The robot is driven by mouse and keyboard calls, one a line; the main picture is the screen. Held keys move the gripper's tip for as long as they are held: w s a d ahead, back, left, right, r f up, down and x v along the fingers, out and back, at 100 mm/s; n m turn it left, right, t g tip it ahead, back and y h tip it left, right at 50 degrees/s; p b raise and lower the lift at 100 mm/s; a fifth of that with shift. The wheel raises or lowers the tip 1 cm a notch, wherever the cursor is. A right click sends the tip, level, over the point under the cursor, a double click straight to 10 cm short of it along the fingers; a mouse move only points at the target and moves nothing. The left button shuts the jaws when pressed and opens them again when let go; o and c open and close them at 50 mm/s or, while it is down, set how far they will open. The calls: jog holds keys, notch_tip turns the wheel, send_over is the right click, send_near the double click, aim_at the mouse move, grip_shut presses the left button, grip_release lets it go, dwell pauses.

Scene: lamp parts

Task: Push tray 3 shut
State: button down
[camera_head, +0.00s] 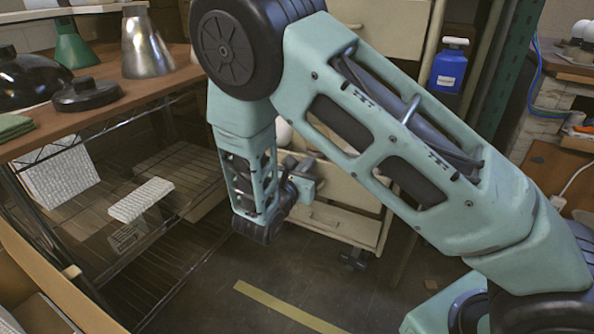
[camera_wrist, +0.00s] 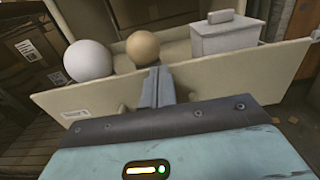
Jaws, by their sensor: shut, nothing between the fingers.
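An open tray (camera_wrist: 215,85) spans the wrist view, with its cream front panel facing my gripper. It holds a white ball (camera_wrist: 88,61), a tan ball (camera_wrist: 143,47) and a pale lidded box (camera_wrist: 226,38). A small white label (camera_wrist: 76,114) is on the panel's left side; no tray number is readable. My gripper (camera_wrist: 157,88) is shut and empty, its fingertips over the middle of the front panel; contact is unclear. In the head view my gripper (camera_head: 305,184) is beside the cream drawer cabinet (camera_head: 340,205), and my arm hides much of the cabinet.
A wooden-topped wire rack (camera_head: 150,95) with lamp shades stands left of my arm. A blue bottle (camera_head: 449,66) stands behind my arm. Cardboard boxes (camera_wrist: 30,60) are at the left of the wrist view.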

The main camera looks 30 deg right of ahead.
jog(key=p+x, duration=0.4)
jog(key=x, duration=1.5)
jog(key=shift+w+d, duration=0.1)
jog(key=shift+d, duration=0.05)
jog(key=shift+d+r, duration=0.1)
jog(key=shift+r, duration=0.05)
